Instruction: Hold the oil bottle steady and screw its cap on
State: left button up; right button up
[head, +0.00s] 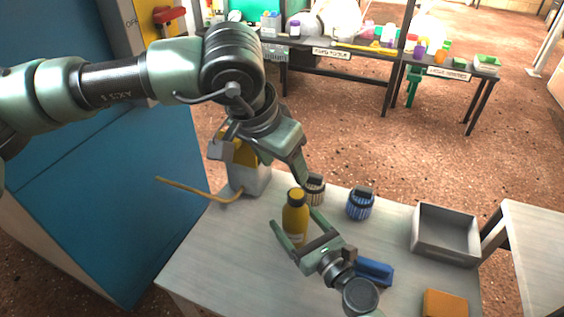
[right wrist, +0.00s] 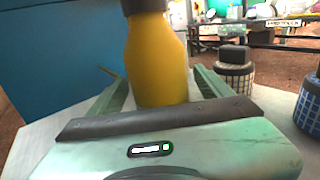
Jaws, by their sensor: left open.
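The yellow oil bottle (head: 293,222) stands upright on the pale table, and it also shows in the right wrist view (right wrist: 158,70). My right gripper (head: 293,216) has one finger on each side of the bottle. A gap shows beside the left finger, so it looks open around it. My left gripper (head: 262,169) is open and empty, above and behind the bottle, with one finger reaching down near the bottle's top.
A white can with a yellow spout (head: 250,180) stands behind left. A beige-checked jar (head: 315,192) and a blue-checked jar (head: 360,206) stand behind right. A grey tray (head: 446,252), a blue block (head: 375,271) and an orange block (head: 444,303) lie right. The table's front left is clear.

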aim_at(303, 231)
jog(key=v, duration=0.8)
jog(key=shift+a, duration=0.1)
